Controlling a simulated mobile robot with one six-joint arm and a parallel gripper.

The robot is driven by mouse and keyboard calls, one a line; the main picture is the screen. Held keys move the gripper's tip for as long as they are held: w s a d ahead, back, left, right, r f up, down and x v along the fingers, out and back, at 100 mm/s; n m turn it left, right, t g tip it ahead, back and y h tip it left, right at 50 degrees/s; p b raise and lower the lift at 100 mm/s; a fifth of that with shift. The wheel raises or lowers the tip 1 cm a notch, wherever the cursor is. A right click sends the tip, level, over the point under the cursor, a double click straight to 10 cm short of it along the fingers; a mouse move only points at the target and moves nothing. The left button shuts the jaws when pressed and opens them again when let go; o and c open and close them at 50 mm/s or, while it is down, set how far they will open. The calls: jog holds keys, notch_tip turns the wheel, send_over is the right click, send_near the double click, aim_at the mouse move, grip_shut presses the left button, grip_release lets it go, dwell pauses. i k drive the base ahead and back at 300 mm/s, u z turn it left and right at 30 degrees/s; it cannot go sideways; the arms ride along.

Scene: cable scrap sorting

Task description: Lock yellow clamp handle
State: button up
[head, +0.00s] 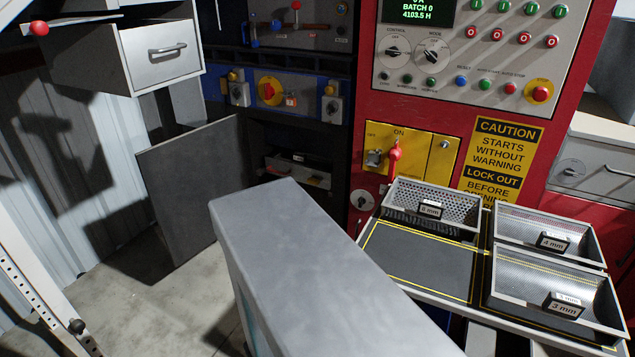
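My gripper is not in view. No yellow clamp handle shows clearly. A yellow panel (420,150) on the red cabinet carries a red lever (394,155), which stands roughly upright below the word ON. To the left, a blue panel holds a yellow disc with a red knob (268,91). Small grey fittings with yellow tips (238,92) and (332,108) flank that disc. They are too small to tell whether either is a clamp or how it is set.
Mesh trays labelled 4 mm (545,215) and 3 mm (605,320) stand on a bench at the right, with another tray (401,186) behind. A dark hinged door (190,190) stands open at the left. A large grey block hides the lower middle. Floor shows at lower left.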

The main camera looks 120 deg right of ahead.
aim_at(312, 180)
jog(key=u, duration=0.15)
jog(key=k, duration=0.9)
jog(key=z, duration=2.1)
jog(key=i, duration=1)
jog(key=z, duration=0.05)
